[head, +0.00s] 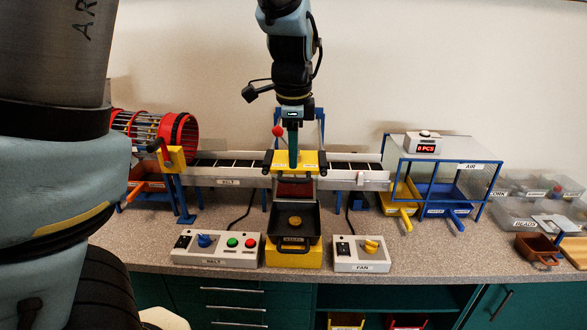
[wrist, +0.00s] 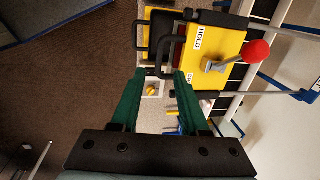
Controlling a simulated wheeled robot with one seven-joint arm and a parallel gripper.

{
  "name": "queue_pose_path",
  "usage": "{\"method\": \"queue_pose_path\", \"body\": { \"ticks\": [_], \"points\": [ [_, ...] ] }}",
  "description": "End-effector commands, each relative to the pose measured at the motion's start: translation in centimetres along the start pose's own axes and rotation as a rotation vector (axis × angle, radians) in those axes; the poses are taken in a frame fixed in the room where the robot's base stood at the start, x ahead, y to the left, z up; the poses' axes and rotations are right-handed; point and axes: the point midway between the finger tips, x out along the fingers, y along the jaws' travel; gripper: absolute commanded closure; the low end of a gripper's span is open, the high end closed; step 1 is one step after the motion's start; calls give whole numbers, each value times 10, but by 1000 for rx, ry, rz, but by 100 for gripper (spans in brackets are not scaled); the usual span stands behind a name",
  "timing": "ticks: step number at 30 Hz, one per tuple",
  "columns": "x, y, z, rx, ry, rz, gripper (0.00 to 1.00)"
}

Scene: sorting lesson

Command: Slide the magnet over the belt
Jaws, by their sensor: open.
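The magnet unit (head: 311,158) is a yellow box with a lever ending in a red ball (head: 278,131). It sits across the conveyor belt (head: 226,165) in the middle of the bench. In the wrist view the yellow box (wrist: 228,45) shows a HOLD label, the red ball (wrist: 257,50) and a black bar handle (wrist: 139,42) on its side. My gripper (wrist: 159,74), with green fingers, is open and empty, its tips close to the handle. In the head view my gripper (head: 293,158) points down in front of the box; whether it touches cannot be told.
A black tray (head: 310,225) on a yellow base stands before the belt, between the BELT control box (head: 217,258) and the FAN box (head: 361,265). A red drum (head: 180,138) is left; yellow (head: 398,200) and blue (head: 448,205) bins are right.

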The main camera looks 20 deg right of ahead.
Motion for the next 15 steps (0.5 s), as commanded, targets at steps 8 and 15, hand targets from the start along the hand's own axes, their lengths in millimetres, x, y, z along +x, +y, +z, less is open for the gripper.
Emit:
{"method": "queue_pose_path", "body": {
  "ticks": [8, 15],
  "points": [
    [46, 0, 1, -2, -3, 3, 55],
    [61, 0, 1, -4, 0, -1, 55]
  ]
}}
